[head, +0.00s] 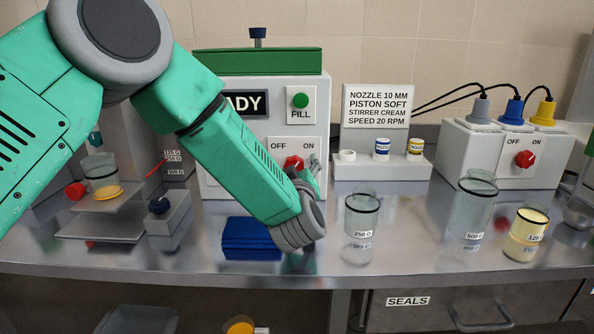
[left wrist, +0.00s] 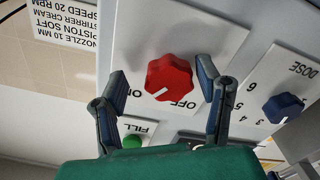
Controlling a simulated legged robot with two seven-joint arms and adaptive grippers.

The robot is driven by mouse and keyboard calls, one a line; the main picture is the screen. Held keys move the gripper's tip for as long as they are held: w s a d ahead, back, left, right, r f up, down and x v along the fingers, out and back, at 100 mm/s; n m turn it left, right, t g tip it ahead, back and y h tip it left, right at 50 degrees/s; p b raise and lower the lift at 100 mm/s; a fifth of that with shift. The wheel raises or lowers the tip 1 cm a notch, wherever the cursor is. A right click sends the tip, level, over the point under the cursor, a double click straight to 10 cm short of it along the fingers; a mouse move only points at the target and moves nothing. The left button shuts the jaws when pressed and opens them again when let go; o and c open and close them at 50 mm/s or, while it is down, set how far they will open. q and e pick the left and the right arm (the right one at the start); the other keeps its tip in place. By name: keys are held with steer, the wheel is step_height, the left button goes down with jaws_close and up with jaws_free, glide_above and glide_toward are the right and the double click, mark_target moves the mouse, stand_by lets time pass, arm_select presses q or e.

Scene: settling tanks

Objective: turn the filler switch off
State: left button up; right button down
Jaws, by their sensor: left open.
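The filler switch is a red knob (head: 293,162) on the front of the white filler box (head: 217,180), between the OFF and ON labels. In the left wrist view the red knob (left wrist: 168,78) shows large and upside down. Its white mark points toward the ON label. My left gripper (left wrist: 163,80) is open, with one finger on either side of the knob and a visible gap to each. In the head view my left gripper (head: 312,168) is mostly hidden behind my wrist. My right gripper is not in view.
A green FILL button (head: 300,101) sits above the switch and a blue DOSE dial (left wrist: 283,107) beside it. Blue pads (head: 250,240) and a 250 g glass (head: 361,215) stand near my wrist. Another red OFF/ON knob (head: 525,158) is on the right-hand box (head: 490,150).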

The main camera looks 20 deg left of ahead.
arm_select(q)
steer(key=shift+d, duration=0.15)
steer(key=c, duration=1)
steer(key=shift+a, duration=0.4)
steer(key=shift+c, duration=0.6)
steer(key=shift+a, duration=0.5)
steer(key=shift+d+r, duration=0.2)
steer(key=shift+d, duration=0.25)
steer(key=shift+a, duration=0.1)
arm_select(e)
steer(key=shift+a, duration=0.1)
